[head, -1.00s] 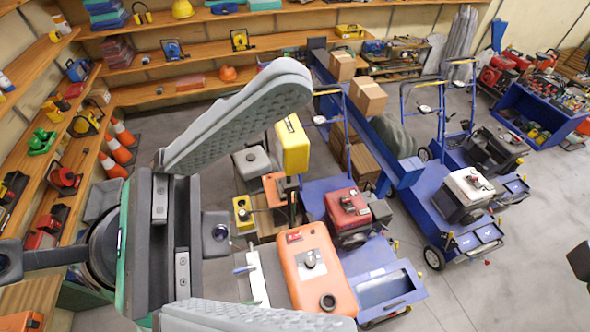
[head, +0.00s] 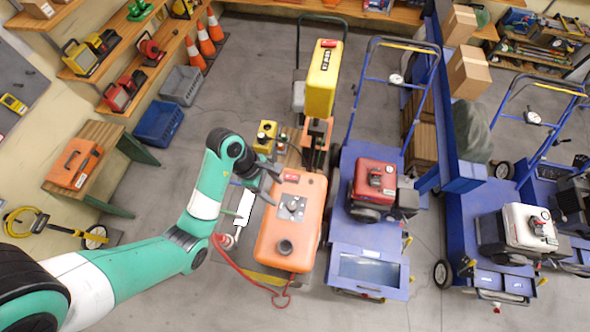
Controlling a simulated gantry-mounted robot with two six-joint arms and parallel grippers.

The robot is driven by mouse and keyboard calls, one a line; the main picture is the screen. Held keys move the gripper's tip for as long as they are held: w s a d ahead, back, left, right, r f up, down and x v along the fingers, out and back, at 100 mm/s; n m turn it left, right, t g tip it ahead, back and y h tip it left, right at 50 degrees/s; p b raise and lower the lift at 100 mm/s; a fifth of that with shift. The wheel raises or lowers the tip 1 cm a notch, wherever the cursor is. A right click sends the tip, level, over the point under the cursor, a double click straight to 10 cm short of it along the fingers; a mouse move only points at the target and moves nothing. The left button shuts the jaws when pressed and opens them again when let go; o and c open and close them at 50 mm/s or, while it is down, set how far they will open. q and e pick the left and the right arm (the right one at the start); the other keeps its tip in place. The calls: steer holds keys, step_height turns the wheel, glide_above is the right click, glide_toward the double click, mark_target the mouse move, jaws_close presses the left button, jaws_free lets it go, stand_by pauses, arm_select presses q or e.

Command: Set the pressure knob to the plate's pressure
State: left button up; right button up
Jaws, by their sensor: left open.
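An orange machine (head: 269,244) stands left of the blue ones, with a grey fitting (head: 292,207) and a dark round cap (head: 285,247) on top. I cannot tell whether the grey fitting is the pressure knob. A white plate (head: 243,211) sits along its left side; any writing is too small to read. My left gripper (head: 275,180) is at the upper left edge of the orange body, open, with its fingers pointing right. I cannot tell whether it touches anything. My right gripper is not in view.
A yellow upright box (head: 322,80) stands behind the orange machine. A blue machine with a red engine (head: 373,183) is close on the right; another has a white engine (head: 529,230). A red hose (head: 240,270) lies at the front left.

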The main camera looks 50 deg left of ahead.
mark_target(291, 205)
arm_select(q)
steer(key=b+x, duration=0.3)
steer(key=x, duration=0.8)
steer(key=shift+w+d+f, duration=0.1)
steer(key=shift+w+f, duration=0.05)
jaws_close()
